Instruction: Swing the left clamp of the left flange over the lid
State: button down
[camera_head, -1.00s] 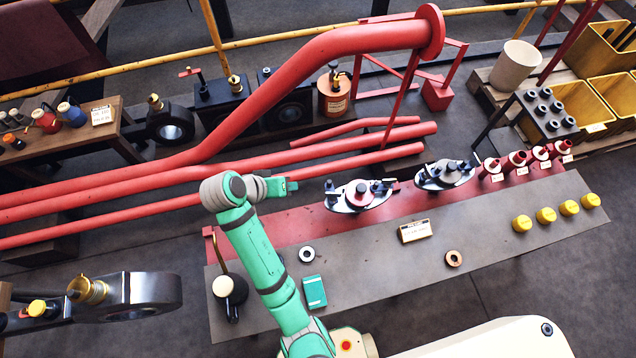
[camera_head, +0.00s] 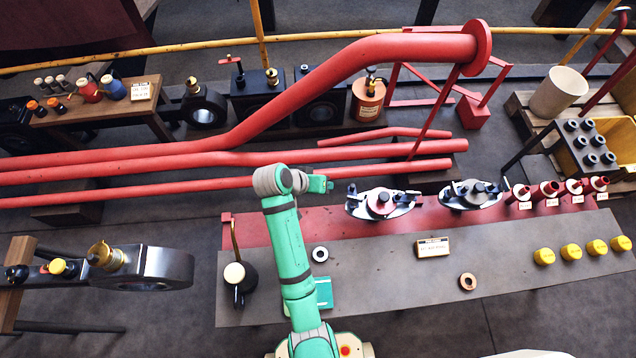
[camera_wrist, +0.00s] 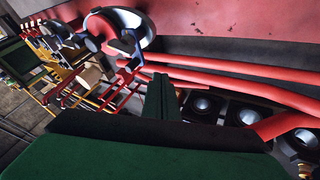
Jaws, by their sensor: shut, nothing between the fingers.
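The left flange (camera_head: 381,204) sits on the red strip of the bench, with a pale rim and a dark, red-centred lid. Its left clamp (camera_head: 352,194) is a small dark piece at the left end; whether it lies over the lid I cannot tell. My gripper (camera_head: 327,184) is shut and empty, a little left of that clamp and apart from it. In the wrist view my green fingers (camera_wrist: 160,97) are together, and a flange (camera_wrist: 125,30) with its red and dark parts shows beyond them, upper left.
A second flange (camera_head: 471,194) stands to the right, then several red fittings (camera_head: 549,190). Red pipes (camera_head: 230,158) run behind the bench. A sign (camera_head: 433,247), rings and yellow caps (camera_head: 570,251) lie on the grey bench top (camera_head: 380,275), mostly clear between them.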

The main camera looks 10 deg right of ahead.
aim_at(349, 187)
jog(key=d, duration=0.2)
jog(key=d+f, duration=0.1)
jog(key=d, duration=0.2)
jog(key=shift+s+f, duration=0.15)
jog(key=shift+f, duration=0.05)
jog(key=shift+d, duration=0.1)
